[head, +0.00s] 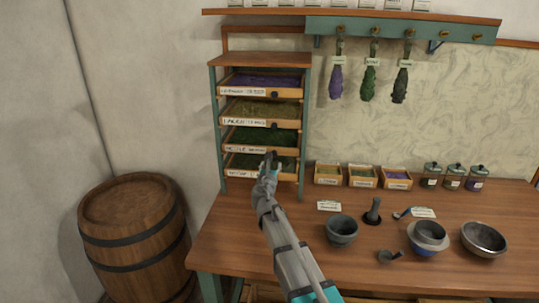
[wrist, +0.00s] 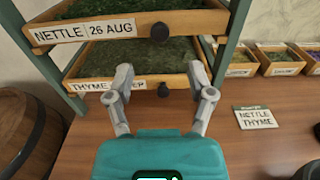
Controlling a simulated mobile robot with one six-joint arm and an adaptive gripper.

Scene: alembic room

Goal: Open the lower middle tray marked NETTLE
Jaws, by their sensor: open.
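The NETTLE tray (head: 232,148) is the third from the top in a rack of drying trays. It holds dark green leaf, and its front looks in line with the other trays. In the wrist view the NETTLE tray (wrist: 190,22) has the label "NETTLE 26 AUG" and a dark round knob (wrist: 160,31). The THYME tray (wrist: 95,84) lies just below it, with its own knob (wrist: 163,89). My gripper (wrist: 160,69) is open and empty. Its fingers show on either side of the THYME knob, below the NETTLE knob. In the head view my gripper (head: 269,158) hides part of the lower tray fronts.
The rack (head: 214,130) stands on a wooden table (head: 230,235). Small herb boxes (head: 362,176), a mortar (head: 341,230), bowls and jars stand to the right. A card (wrist: 255,117) reads NETTLE THYME. A barrel (head: 135,235) stands left of the table.

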